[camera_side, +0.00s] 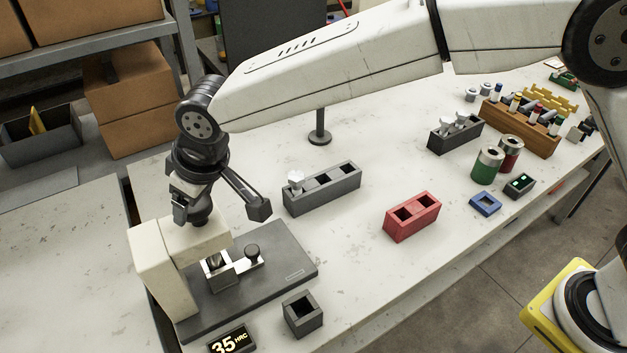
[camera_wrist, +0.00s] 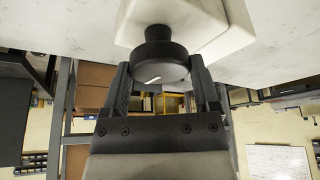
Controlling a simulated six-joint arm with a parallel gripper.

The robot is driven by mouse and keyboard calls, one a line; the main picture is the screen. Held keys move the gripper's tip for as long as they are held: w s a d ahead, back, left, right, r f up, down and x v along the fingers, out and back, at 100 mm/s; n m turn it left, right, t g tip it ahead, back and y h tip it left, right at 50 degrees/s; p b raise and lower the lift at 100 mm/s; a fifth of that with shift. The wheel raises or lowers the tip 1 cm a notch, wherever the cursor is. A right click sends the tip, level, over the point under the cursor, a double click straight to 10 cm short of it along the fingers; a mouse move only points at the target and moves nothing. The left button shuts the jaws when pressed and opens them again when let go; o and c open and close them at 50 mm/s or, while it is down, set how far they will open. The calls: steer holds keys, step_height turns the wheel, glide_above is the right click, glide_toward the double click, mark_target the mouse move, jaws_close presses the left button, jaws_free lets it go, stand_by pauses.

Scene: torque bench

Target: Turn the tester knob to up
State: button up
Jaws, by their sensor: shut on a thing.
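The hardness tester (camera_side: 160,262) is a cream-white frame on a dark grey base plate (camera_side: 290,262) at the front left of the bench. Its round black knob (camera_side: 203,214) sits on top of the tester head. In the wrist view the knob (camera_wrist: 160,58) shows a short white mark on its face, and the cream head is behind it. My gripper (camera_side: 192,206) points down at the knob in the side view. In the wrist view my gripper's two fingers (camera_wrist: 162,80) are on either side of the knob, shut on it.
A display reading 35 HRC (camera_side: 233,341) and a dark one-hole block (camera_side: 302,315) stand in front of the tester. Behind are a grey three-slot block (camera_side: 335,190) and a red two-slot block (camera_side: 412,216). A stand with a black round foot (camera_side: 320,138) rises behind.

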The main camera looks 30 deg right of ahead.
steer(key=shift+r, duration=0.1)
steer(key=o, duration=1.1)
steer(key=v, duration=0.7)
steer(key=shift+r, duration=0.35)
steer(key=shift+s+d, duration=0.1)
steer(key=shift+d, duration=0.05)
steer(key=d+f+m+h, duration=0.15)
steer(key=d+f, duration=0.25)
steer(key=d, duration=0.7)
steer(key=d+f+m, duration=0.2)
steer(key=d+f, duration=0.1)
steer(key=d, duration=0.9)
steer(key=s+d+f+m, duration=0.2)
steer(key=s+d+f, duration=0.1)
steer(key=s+d, duration=0.3)
steer(key=s+d+f+m+g+h, duration=0.1)
steer(key=s+d+f+m, duration=0.1)
steer(key=s+d+f, duration=0.2)
steer(key=s+d, duration=0.3)
steer(key=d, duration=0.3)
steer(key=shift+d+f, duration=0.2)
steer(key=shift+f, duration=0.15)
